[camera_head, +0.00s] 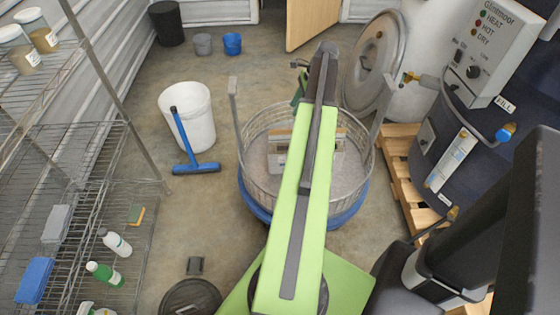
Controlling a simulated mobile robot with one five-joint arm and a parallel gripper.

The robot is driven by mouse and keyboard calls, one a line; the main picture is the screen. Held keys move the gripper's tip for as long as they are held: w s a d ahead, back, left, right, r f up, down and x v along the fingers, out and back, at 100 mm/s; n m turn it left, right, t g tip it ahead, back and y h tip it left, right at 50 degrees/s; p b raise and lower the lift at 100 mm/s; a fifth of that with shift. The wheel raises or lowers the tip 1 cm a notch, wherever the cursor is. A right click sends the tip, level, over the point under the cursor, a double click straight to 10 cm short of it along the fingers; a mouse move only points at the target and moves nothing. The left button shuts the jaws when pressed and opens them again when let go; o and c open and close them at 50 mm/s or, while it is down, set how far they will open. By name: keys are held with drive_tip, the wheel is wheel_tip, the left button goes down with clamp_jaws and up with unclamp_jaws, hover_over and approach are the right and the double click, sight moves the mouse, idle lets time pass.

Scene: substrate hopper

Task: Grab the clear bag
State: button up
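I cannot clearly make out a clear bag. A pale, flat object with tan edges (279,141) sits in the round wire basket (254,178), mostly hidden behind my green arm; I cannot tell whether it is the bag. My arm reaches over the basket from the bottom of the view. My gripper (299,85) is partly visible near the arm's far end, above the basket's far rim. Its fingers are too small and hidden to show whether it is open or shut.
Wire shelves (75,190) with bottles and jars stand left. A white bucket (190,118) and blue squeegee (196,168) are left of the basket. A dark drum (470,150) on a wooden pallet (400,175) stands right. A round metal lid (375,60) is behind the basket.

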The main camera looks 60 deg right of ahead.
sight(286, 131)
drive_tip(key=shift+m, duration=0.5)
drive_tip(key=b+x, duration=0.3)
drive_tip(key=x, duration=0.1)
drive_tip(key=s+d+b+x, duration=0.1)
drive_tip(key=b+x, duration=0.2)
drive_tip(key=b, duration=0.1)
drive_tip(key=f+b+x, duration=0.1)
drive_tip(key=b+x, duration=0.3)
drive_tip(key=shift+s+d+f, duration=0.1)
drive_tip(key=shift+d+f, duration=0.15)
drive_tip(key=shift+d, duration=0.05)
drive_tip(key=shift+a+f, duration=0.1)
drive_tip(key=shift+f, duration=0.1)
drive_tip(key=shift+r, duration=0.1)
drive_tip(key=b+x, duration=0.5)
drive_tip(key=shift+w+d, duration=0.2)
drive_tip(key=shift+w, duration=0.1)
drive_tip(key=shift+f, duration=0.3)
drive_tip(key=shift+c, duration=0.4)
clamp_jaws()
